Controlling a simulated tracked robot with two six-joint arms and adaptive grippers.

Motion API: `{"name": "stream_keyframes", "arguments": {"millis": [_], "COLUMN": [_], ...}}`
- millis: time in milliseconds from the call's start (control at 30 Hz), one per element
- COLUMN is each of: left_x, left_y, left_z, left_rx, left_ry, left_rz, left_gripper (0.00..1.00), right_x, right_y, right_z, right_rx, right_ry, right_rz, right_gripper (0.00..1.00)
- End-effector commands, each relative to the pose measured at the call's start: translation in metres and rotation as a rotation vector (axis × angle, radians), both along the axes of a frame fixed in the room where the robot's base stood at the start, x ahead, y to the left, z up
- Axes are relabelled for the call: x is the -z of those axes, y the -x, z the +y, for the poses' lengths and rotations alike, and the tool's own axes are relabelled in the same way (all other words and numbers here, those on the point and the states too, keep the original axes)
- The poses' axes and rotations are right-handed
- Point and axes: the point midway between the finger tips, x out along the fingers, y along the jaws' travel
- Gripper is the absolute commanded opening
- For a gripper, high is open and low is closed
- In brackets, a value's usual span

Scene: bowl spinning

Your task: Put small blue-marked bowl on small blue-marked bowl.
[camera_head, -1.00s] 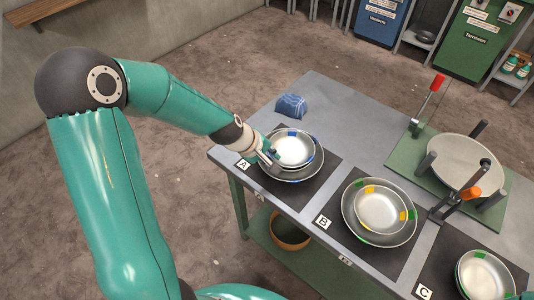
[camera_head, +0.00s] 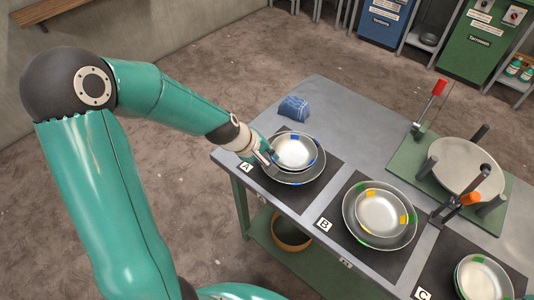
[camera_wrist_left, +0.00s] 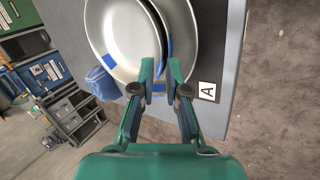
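A small blue-marked bowl (camera_head: 293,152) sits inside a larger blue-marked bowl (camera_head: 302,181) on the mat labelled A. Both also show in the left wrist view, the small bowl (camera_wrist_left: 125,40) at the left and the large bowl's rim (camera_wrist_left: 187,35) to its right. I cannot make out a second small blue-marked bowl. My left gripper (camera_head: 270,156) is at the bowls' left edge. In the left wrist view its fingertips (camera_wrist_left: 160,68) are apart, astride the small bowl's rim, with a gap between them. My right gripper is not in view.
Mat B holds a yellow-marked bowl (camera_head: 380,213) in a larger green-marked bowl (camera_head: 357,235). Green-marked bowls (camera_head: 484,279) stand at C. A round turntable (camera_head: 460,165) with upright posts and a red-handled lever (camera_head: 437,90) stand at the right. A blue cloth-like object (camera_head: 293,107) lies behind A.

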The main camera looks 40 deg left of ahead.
Motion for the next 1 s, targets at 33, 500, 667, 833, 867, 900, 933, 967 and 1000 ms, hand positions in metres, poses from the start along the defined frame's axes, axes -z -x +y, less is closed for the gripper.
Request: {"name": "stream_keyframes", "arguments": {"millis": [33,500,667,833,867,900,933,967,1000], "left_x": [-0.0027,-0.0044,-0.0045,-0.0043,-0.0047,-0.0059,-0.0072,-0.0089,-0.0118], "left_y": [0.0012,0.0028,0.0026,0.0028,0.0027,0.0027,0.0027,0.0026,0.0027], "left_z": [0.0005,0.0007,0.0006,0.0004,0.0004,0.0004,0.0004,0.0004,0.0005], "left_rx": [0.000,0.001,0.001,0.001,0.001,0.001,0.001,0.001,0.001], "left_ry": [0.000,0.001,0.001,0.000,0.000,0.000,0.000,0.000,0.001], "left_rz": [0.000,0.000,0.000,0.001,0.001,0.001,0.001,0.001,0.000], "left_gripper": [0.14,0.30,0.43,0.43,0.43,0.43,0.43,0.43,0.43], "right_x": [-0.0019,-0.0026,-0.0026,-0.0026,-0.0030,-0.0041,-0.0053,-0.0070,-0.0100], "right_y": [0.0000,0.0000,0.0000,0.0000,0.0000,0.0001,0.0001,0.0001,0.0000], "right_z": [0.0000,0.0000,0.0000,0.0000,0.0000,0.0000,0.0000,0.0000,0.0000], "right_rx": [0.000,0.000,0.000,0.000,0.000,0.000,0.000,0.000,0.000], "right_ry": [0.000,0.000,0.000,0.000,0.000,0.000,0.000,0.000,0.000], "right_rz": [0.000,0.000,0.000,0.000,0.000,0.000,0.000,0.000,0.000], "right_gripper": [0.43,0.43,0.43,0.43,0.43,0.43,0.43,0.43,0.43]}}
